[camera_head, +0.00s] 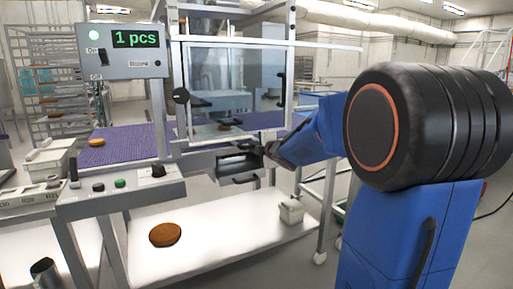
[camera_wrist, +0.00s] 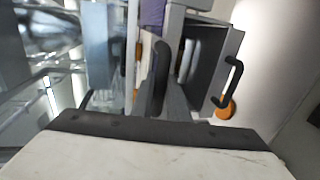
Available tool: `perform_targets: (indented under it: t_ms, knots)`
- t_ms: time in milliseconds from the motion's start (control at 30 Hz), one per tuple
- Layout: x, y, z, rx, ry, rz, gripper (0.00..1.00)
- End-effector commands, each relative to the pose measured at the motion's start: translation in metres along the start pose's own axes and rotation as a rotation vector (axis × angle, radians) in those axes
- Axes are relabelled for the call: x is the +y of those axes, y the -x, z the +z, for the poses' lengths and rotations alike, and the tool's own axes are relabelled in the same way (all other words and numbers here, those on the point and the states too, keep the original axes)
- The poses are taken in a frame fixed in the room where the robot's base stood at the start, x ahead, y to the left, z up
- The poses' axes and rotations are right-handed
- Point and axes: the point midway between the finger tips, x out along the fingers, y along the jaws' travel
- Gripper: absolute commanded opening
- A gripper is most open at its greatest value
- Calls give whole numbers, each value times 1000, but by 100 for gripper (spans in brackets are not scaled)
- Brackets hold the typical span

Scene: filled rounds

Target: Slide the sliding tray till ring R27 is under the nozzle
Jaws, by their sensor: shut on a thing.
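My gripper (camera_head: 266,150) is at the front of the machine, at the right end of its front rail, below the clear guard. In the wrist view my gripper (camera_wrist: 162,105) is shut on an upright dark handle (camera_wrist: 161,65), which looks like the sliding tray's handle. The tray itself is mostly hidden behind the guard and my arm. A brown round (camera_head: 224,127) shows low behind the guard. Ring R27 cannot be made out, as no ring label is readable. I cannot pick out the nozzle.
A display (camera_head: 135,39) reads "1 pcs" beside a lit green lamp. An open drawer with a black handle (camera_wrist: 232,80) is close beside my gripper. A brown round (camera_head: 165,235) lies on the white lower shelf (camera_head: 215,250). A purple belt (camera_head: 120,147) runs at left.

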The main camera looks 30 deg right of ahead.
Motion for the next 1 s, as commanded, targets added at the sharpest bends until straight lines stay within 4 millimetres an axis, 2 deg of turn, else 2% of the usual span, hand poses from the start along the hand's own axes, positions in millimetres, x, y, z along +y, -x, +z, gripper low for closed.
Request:
perform_targets:
  t_ms: [300, 333, 400, 767, 1000]
  knots:
    - [-2, 0, -4, 7, 1, -2, 0]
    - [-2, 0, -4, 7, 1, -2, 19]
    - [-2, 0, -4, 7, 1, -2, 32]
    - [-1, 3, -2, 4, 1, 0, 32]
    - [0, 30, -2, 3, 2, 2, 32]
